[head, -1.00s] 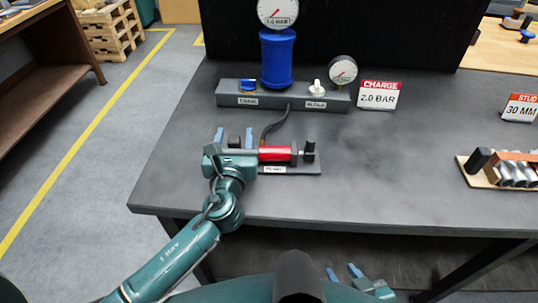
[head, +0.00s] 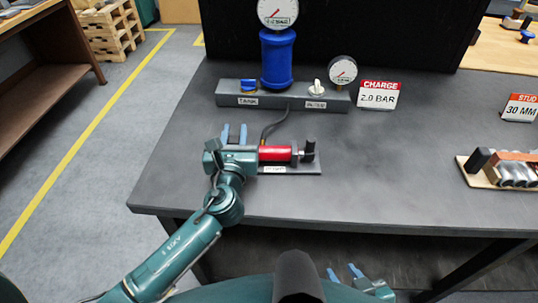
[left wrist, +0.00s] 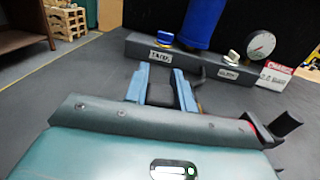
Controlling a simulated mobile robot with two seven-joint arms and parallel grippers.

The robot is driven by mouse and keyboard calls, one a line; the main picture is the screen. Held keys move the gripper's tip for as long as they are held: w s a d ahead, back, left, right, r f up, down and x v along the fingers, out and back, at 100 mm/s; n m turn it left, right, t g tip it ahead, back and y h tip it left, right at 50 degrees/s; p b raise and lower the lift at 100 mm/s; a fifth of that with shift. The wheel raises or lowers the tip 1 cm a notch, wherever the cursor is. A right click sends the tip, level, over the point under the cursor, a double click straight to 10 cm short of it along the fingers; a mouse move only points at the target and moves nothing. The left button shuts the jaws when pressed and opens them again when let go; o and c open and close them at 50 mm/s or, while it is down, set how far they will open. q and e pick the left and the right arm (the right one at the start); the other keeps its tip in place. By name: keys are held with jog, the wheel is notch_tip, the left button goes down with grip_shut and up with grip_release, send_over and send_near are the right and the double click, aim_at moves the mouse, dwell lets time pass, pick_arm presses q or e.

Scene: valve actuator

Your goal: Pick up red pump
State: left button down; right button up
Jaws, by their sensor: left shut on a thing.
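The red pump (head: 275,153) lies on its dark base plate (head: 300,168) on the table, with a black knob at its right end. My left gripper (head: 234,134) is at the pump's left end, with its blue fingers pointing away from me. It is shut on the dark end piece of the pump, which shows between the fingers in the left wrist view (left wrist: 160,86). The gripper body hides much of that end. My right gripper (head: 344,272) is low at the bottom of the head view, its blue fingertips apart and empty.
Behind the pump is a grey manifold (head: 225,98) with a blue cylinder (head: 277,60), gauges and valve knobs. A dark hose (head: 275,124) runs from it toward the pump. A charge sign (head: 378,95) stands to its right. A rack of cylinders (head: 510,172) sits far right. The table middle is clear.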

pick_arm(q)
jog(key=shift+r, duration=0.1)
dwell(0.3)
notch_tip(320, 180, up, 9)
jog(key=shift+f, duration=4.6)
jog(key=shift+f, duration=0.15)
jog(key=shift+s+f, duration=0.1)
jog(key=shift+f, duration=0.05)
pick_arm(e)
jog(key=shift+o, duration=0.3)
